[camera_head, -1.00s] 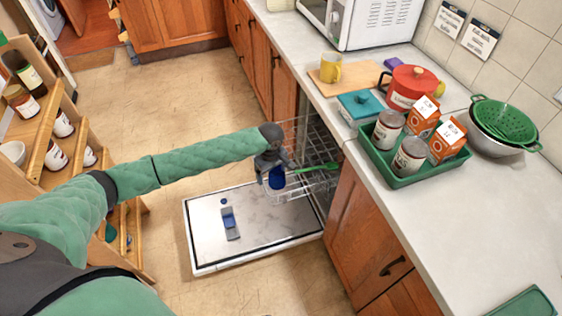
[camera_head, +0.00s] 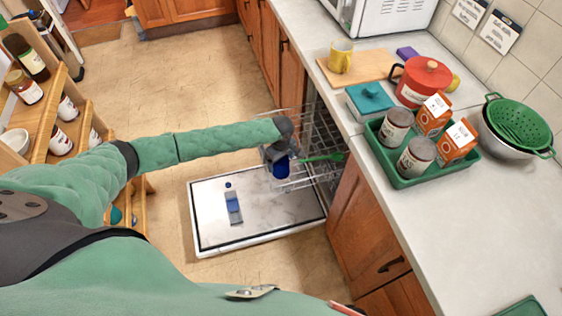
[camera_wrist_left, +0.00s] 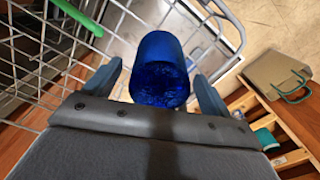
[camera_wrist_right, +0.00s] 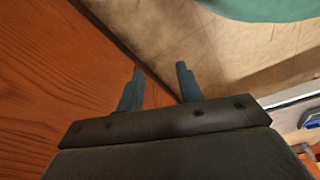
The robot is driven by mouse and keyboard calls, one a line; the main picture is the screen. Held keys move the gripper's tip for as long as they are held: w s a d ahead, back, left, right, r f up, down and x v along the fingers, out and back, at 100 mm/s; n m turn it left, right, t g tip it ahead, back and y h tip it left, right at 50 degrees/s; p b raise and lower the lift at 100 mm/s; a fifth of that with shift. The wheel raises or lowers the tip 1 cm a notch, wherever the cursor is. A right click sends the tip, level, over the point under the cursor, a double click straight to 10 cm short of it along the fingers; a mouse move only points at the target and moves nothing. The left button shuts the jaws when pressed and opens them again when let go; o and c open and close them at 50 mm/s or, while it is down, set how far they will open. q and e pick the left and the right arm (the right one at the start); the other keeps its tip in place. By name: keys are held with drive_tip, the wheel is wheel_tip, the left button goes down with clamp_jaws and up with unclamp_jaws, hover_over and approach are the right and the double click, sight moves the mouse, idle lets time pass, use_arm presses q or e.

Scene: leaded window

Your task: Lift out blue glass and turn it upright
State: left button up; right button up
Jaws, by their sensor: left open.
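The dark blue glass (camera_head: 281,168) is at the dishwasher's wire rack (camera_head: 318,145), over the inner end of the open door. In the left wrist view the blue glass (camera_wrist_left: 160,70) stands between the two fingers of my left gripper (camera_wrist_left: 158,82), which are open on either side of it. Whether a finger touches the glass is not clear. In the head view my left gripper (camera_head: 278,157) hides the glass's upper part. My right gripper (camera_wrist_right: 160,70) shows only in its own wrist view, with its fingers apart and nothing between them, near a wooden front.
The dishwasher door (camera_head: 280,215) lies open and low. A green utensil (camera_head: 318,158) lies across the rack beside the glass. The counter holds a green tray (camera_head: 405,180) with cans and cartons, a red pot (camera_head: 425,82) and a colander (camera_head: 520,122).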

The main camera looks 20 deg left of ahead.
use_arm(q)
drive_tip(key=shift+f, duration=0.8)
use_arm(e)
drive_tip(key=shift+s+d+f, duration=0.2)
drive_tip(key=shift+f, duration=0.3)
use_arm(q)
drive_tip(key=c, duration=1.2)
use_arm(e)
drive_tip(key=shift+s+d, duration=0.1)
use_arm(q)
drive_tip(key=shift+r, duration=0.15)
